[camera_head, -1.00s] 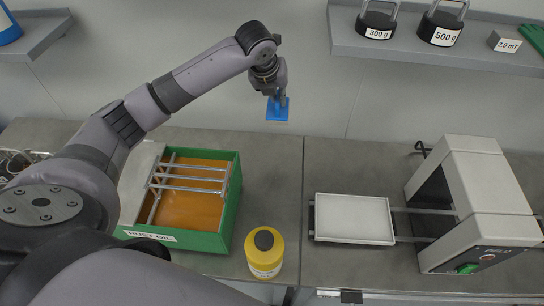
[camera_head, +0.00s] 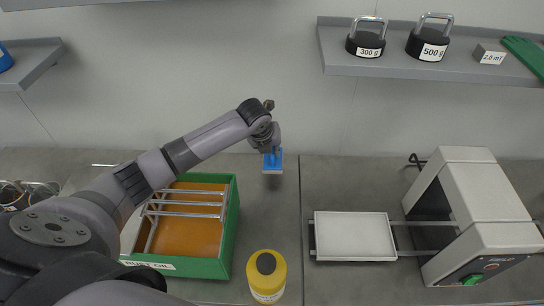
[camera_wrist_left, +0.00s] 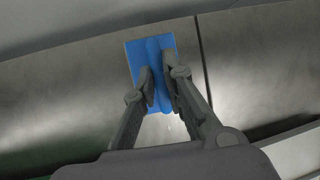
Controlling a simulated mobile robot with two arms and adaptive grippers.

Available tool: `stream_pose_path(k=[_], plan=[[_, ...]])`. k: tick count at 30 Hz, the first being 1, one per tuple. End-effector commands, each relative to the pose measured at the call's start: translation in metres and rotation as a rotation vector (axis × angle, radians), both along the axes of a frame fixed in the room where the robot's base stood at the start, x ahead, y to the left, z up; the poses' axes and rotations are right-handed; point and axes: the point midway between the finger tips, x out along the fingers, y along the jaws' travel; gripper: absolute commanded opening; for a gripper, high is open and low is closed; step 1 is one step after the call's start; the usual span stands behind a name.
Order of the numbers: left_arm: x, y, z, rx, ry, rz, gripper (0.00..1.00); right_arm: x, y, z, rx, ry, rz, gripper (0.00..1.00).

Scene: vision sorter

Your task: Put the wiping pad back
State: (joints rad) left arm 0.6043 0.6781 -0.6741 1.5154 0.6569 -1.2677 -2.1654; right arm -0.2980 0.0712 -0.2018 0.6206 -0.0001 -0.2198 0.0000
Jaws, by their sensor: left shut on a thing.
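A blue wiping pad (camera_head: 273,161) with a raised grip is held by my left gripper (camera_head: 270,147) at the back of the bench, right of the green box. In the left wrist view the two fingers of my left gripper (camera_wrist_left: 158,88) are closed on the grip of the pad (camera_wrist_left: 139,56). The pad's far edge shows in front of the fingers. I cannot tell whether the pad touches the bench or is just above it. My right gripper is not in view.
A green box (camera_head: 231,215) with an orange inside and metal bars stands left of a yellow bottle (camera_head: 266,279). A white tray (camera_head: 353,236) lies by a white machine (camera_head: 461,192). A shelf (camera_head: 340,58) with weights hangs above.

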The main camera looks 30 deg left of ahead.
Motion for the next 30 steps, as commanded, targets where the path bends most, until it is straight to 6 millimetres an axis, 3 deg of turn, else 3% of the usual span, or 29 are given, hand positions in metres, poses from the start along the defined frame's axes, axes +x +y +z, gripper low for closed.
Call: stream_pose_path(k=[9, 22, 23, 30], plan=[[-0.001, 0.000, -0.041, 0.000, 0.003, 0.001, 0.00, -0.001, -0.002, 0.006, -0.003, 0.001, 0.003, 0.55], [0.000, 0.000, -0.048, 0.001, 0.000, -0.001, 0.00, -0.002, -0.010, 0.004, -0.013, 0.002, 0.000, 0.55], [0.000, 0.000, -0.048, 0.001, 0.000, 0.000, 0.12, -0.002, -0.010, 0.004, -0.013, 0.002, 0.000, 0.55], [-0.001, 0.000, -0.047, 0.001, 0.000, 0.000, 0.28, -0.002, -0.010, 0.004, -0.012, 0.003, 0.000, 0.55]])
